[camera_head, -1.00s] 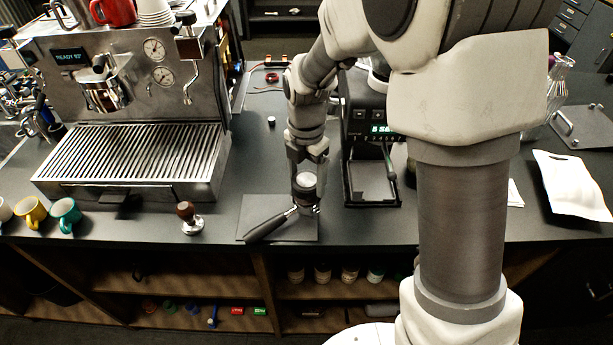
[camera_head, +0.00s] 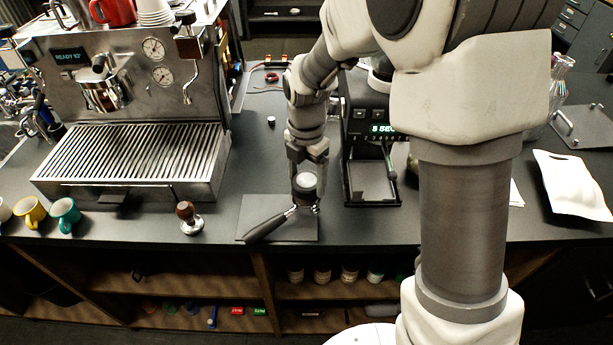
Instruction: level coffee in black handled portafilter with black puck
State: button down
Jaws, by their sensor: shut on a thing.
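The black-handled portafilter (camera_head: 270,226) lies on the dark mat (camera_head: 255,208), its handle pointing to the lower left. The puck (camera_head: 306,182), dark-sided with a light grey top, sits on the portafilter's basket. My gripper (camera_head: 307,172) points down from above and is shut on the puck. The coffee inside the basket is hidden beneath the puck. I cannot tell how flush the puck sits on the rim.
A tamper with a wooden knob (camera_head: 187,216) stands left of the mat. The espresso machine (camera_head: 130,160) is at the left, with coloured mugs (camera_head: 65,214) in front. A black grinder (camera_head: 370,150) stands close behind, right of my gripper. A white tray (camera_head: 572,186) lies far right.

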jog(key=shift+f+b, duration=0.7)
jog(key=shift+f, duration=0.35)
dwell(0.6)
jog(key=shift+r+n+p, duration=0.1)
jog(key=shift+n+p, duration=0.65)
jog(key=shift+n, duration=1.05)
jog(key=shift+n+p, duration=1.3)
jog(key=shift+n, duration=0.3)
